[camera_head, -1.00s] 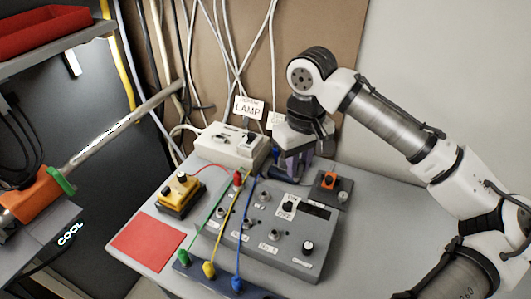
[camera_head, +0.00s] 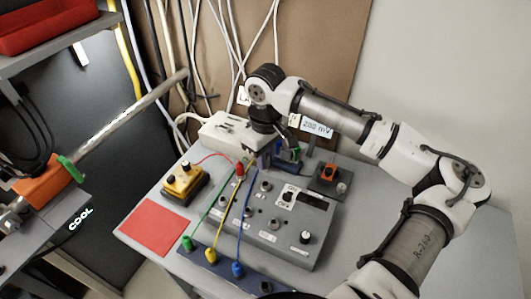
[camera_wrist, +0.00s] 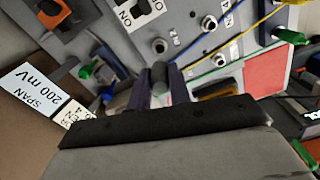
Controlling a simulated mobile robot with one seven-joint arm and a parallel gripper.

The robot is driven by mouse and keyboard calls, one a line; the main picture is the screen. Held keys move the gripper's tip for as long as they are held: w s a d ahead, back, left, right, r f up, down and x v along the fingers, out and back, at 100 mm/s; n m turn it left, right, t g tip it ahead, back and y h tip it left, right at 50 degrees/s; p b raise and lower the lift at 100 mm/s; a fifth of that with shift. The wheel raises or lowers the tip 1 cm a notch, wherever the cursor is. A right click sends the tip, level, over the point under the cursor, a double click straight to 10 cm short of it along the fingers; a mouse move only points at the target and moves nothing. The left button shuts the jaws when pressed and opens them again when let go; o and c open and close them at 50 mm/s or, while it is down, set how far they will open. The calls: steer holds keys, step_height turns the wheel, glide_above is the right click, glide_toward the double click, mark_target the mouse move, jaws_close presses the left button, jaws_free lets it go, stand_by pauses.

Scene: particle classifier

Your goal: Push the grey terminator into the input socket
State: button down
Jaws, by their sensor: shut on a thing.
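My gripper (camera_wrist: 161,82) is shut on the grey terminator (camera_wrist: 159,76), a short grey cylinder between its two purple fingers in the wrist view. The terminator points toward the grey instrument box (camera_wrist: 190,18). A round metal socket (camera_wrist: 160,46) lies just ahead of its tip, and another socket (camera_wrist: 219,60) is to the right. I cannot tell which is the input socket. In the head view my gripper (camera_head: 264,163) is low at the back edge of the grey instrument box (camera_head: 300,250), and the terminator is hidden there.
Red, yellow, green and blue leads cross the box's left side; the blue plug (camera_head: 238,269) is in front. A white power unit (camera_head: 222,128), yellow box (camera_head: 184,181) and orange-switch panel (camera_head: 327,177) stand around. The red mat (camera_head: 160,226) is bare. A 200 mV sign (camera_head: 317,126) stands behind.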

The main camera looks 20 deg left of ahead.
mark_target(266, 171)
steer(key=shift+f+b, duration=1)
steer(key=shift+f, duration=1.25)
steer(key=shift+p, duration=0.75)
steer(key=shift+f+b, duration=0.7)
steer(key=shift+f, duration=0.8)
steer(key=c, duration=1.2)
jaws_free()
step_height(266, 171, up, 14)
steer(key=shift+f+b, duration=0.1)
steer(key=shift+b, duration=0.65)
